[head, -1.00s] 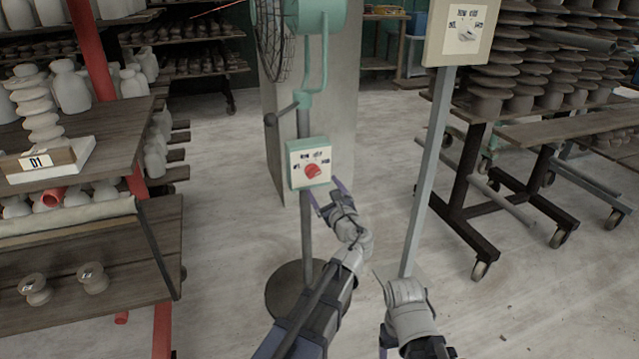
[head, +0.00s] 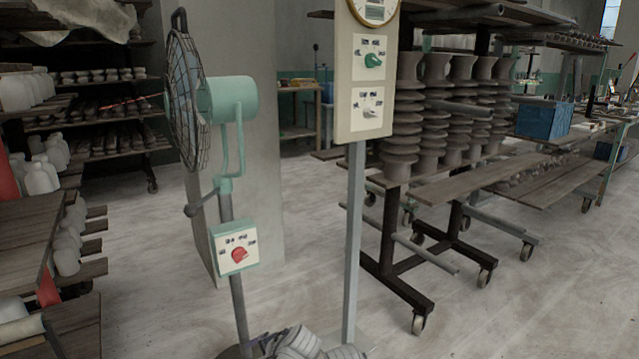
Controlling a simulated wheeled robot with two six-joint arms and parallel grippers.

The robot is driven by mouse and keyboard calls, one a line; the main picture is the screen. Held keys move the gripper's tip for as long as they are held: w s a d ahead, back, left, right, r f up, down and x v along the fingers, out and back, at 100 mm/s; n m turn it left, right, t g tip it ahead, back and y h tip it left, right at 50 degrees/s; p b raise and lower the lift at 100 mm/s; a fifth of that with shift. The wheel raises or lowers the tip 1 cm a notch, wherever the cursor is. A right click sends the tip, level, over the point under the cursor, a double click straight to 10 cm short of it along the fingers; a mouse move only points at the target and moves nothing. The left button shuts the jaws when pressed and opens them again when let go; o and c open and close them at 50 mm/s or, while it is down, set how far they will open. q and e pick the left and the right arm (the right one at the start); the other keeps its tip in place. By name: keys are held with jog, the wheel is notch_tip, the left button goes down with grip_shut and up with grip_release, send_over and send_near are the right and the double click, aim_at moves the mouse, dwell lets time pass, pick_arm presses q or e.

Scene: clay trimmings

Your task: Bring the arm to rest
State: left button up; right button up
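Pale grey segments of my arms (head: 298,343) show at the bottom edge, in front of the fan stand's foot. Nothing of mine touches the fan's white control box (head: 222,264), which carries a red knob (head: 239,255). The standing fan has a green motor housing (head: 232,99) and a dark wire cage (head: 186,95), and stands upright left of centre.
A grey post (head: 354,240) right of centre bears a cream panel (head: 346,110) with a green knob (head: 373,60) and a white knob (head: 371,112). Wheeled racks of clay ware (head: 417,305) stand right; shelves stand left. The floor (head: 530,310) at lower right is clear.

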pick_arm(q)
jog(key=s+d+f+n+g+h+p, duration=0.1)
jog(key=s+d+f+n+g+h, duration=0.15)
jog(key=s+d, duration=0.35)
jog(key=s+d+f+n+g+h+p, duration=0.1)
jog(key=s+d+n+g+h, duration=0.25)
jog(key=s, duration=0.55)
notch_tip(320, 180, up, 38)
jog(key=p, duration=3.7)
jog(key=shift+w+y+p, duration=0.3)
jog(key=shift+w+y, duration=0.1)
jog(key=shift+w, duration=0.05)
